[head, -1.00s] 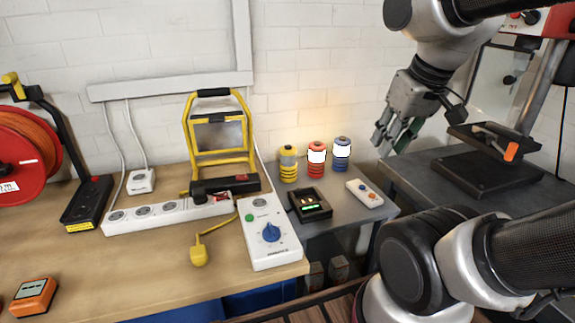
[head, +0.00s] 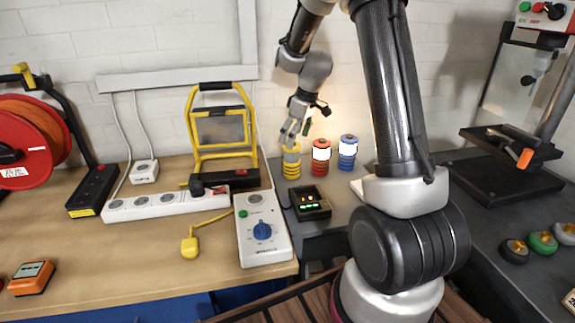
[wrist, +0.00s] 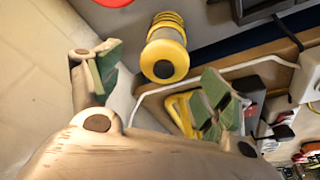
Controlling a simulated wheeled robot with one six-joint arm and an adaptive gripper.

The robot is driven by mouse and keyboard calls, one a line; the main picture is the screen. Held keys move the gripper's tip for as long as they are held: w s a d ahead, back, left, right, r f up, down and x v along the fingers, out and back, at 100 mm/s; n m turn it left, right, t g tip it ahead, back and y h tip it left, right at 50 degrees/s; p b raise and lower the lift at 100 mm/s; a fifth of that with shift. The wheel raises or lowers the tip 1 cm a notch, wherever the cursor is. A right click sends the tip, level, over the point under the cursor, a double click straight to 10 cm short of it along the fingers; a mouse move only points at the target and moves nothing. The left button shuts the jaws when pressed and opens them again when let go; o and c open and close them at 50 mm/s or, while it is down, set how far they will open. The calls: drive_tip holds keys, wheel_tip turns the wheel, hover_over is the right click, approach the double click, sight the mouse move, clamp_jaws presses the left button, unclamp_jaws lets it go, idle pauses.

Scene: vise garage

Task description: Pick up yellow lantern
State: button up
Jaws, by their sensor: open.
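The yellow lantern (head: 291,164) stands upright on the grey surface by the wall, leftmost of three lanterns. It looks unlit, while the red and blue ones glow. My gripper (head: 290,138) is above the lantern, close to its top, pointing down. In the wrist view the yellow lantern (wrist: 164,55) shows with its yellow top and dark centre, between and beyond the fingertips. My gripper (wrist: 160,85) is open there, with green pads well apart and nothing between them. In the head view the fingers partly cover the lantern's top.
The red lantern (head: 320,158) and blue lantern (head: 347,153) stand close on the right. A black charger (head: 309,203) sits in front. A yellow-framed work light (head: 222,140) and a power strip (head: 165,206) are to the left. The wall (head: 290,40) is close behind.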

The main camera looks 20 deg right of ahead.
sight(289, 153)
drive_tip(key=x, duration=0.7)
drive_tip(key=shift+s+a+f, duration=0.15)
drive_tip(key=shift+f, duration=0.05)
drive_tip(key=c, duration=1.2)
